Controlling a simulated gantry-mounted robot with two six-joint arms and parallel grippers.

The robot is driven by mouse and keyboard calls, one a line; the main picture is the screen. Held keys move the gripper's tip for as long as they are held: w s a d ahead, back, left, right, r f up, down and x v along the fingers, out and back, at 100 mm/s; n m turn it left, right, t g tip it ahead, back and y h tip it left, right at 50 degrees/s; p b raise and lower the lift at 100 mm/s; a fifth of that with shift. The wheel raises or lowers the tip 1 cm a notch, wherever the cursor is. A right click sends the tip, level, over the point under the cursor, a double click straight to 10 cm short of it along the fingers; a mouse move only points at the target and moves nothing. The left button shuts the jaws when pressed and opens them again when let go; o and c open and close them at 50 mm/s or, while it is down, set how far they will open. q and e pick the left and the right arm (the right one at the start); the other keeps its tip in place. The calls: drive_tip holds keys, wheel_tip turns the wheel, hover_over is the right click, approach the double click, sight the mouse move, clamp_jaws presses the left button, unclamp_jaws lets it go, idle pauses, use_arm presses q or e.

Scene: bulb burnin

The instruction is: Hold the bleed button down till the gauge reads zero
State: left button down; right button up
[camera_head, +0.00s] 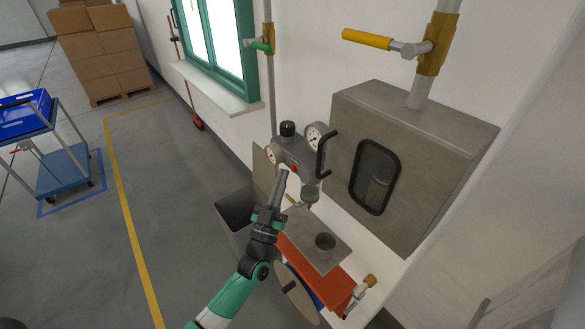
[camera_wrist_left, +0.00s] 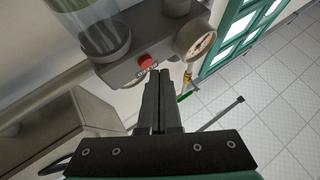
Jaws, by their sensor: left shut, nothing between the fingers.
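The red bleed button (camera_head: 294,169) is on the front of a grey block (camera_head: 297,151) on the wall; it also shows in the left wrist view (camera_wrist_left: 147,62). A round white gauge (camera_head: 272,154) is at the block's left end, and it shows side-on in the left wrist view (camera_wrist_left: 196,42). Its needle is too small to read. My left gripper (camera_head: 283,172) is shut and empty, its tips close beside the button. In the left wrist view the fingertips (camera_wrist_left: 160,72) lie just below and right of the button; I cannot tell whether they touch it. My right gripper is not in view.
A second gauge (camera_head: 315,135) and a black handle (camera_head: 323,153) are right of the block. A grey metal cabinet (camera_head: 407,160) juts from the wall. A clear bowl (camera_head: 310,194) hangs below the block, above a plate with a round hole (camera_head: 318,240). A dark bin (camera_head: 236,214) stands left.

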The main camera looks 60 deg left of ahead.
use_arm(q)
drive_tip(key=shift+s, duration=0.15)
drive_tip(key=s, duration=0.1)
drive_tip(key=s+p, duration=0.1)
drive_tip(key=s, duration=0.3)
drive_tip(key=shift+d, duration=0.3)
idle(0.6)
